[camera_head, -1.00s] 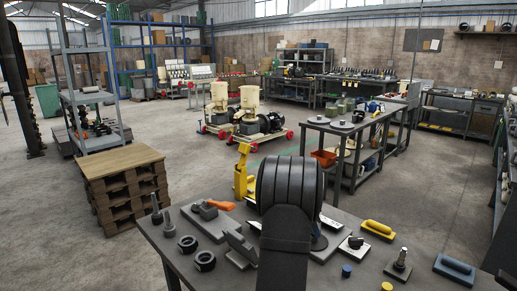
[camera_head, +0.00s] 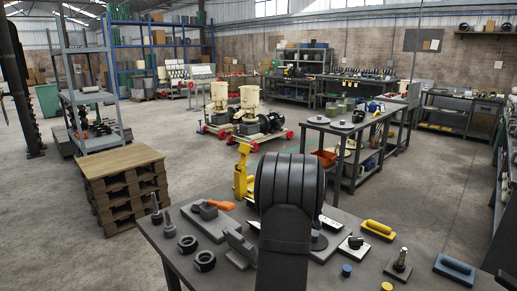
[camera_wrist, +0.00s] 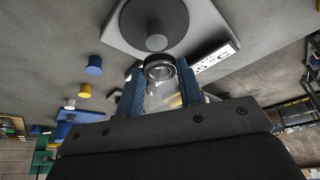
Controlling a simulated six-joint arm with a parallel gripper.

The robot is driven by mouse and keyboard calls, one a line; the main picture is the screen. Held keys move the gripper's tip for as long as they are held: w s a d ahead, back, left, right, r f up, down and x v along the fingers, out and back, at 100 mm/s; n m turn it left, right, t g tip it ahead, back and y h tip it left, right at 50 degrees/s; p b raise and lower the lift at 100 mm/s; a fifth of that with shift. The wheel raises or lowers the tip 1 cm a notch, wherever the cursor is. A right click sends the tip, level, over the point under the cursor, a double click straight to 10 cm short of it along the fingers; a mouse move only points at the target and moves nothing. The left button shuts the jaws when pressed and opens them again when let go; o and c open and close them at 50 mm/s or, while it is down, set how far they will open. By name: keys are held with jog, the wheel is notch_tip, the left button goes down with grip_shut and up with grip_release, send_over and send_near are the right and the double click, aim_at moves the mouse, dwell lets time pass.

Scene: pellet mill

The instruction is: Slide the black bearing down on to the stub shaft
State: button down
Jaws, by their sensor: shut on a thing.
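The black bearing (camera_wrist: 159,68) is a dark ring with a lighter inner rim. In the wrist view it sits between the blue fingertips of my gripper (camera_wrist: 160,76), which is shut on it. Just beyond the bearing is the stub shaft (camera_wrist: 156,42), a short grey cylinder standing in the middle of a dark round disc on a pale plate (camera_wrist: 118,32). The bearing appears close to the shaft's end; I cannot tell whether they touch. In the head view the disc (camera_head: 319,241) shows partly beside my arm, which hides the gripper and bearing.
Two black rings (camera_head: 205,260) lie on the table at left, near upright bolt-like pieces (camera_head: 168,223) and a grey vise-like block (camera_head: 239,244).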

jog(key=shift+r, duration=1.9)
jog(key=c, duration=1.6)
grip_release()
grip_shut()
jog(key=s+d+r+n, duration=0.1)
jog(key=s+d, duration=0.3)
jog(key=d, duration=0.4)
jog(key=s+d+r+n, duration=0.1)
jog(key=s+d+r, duration=0.1)
jog(key=s+d, duration=0.3)
jog(key=s+d+r+n+t, duration=0.1)
jog(key=s+d, duration=0.3)
jog(key=d, duration=0.9)
jog(key=shift+s+r, duration=0.15)
jog(key=shift+r, duration=0.25)
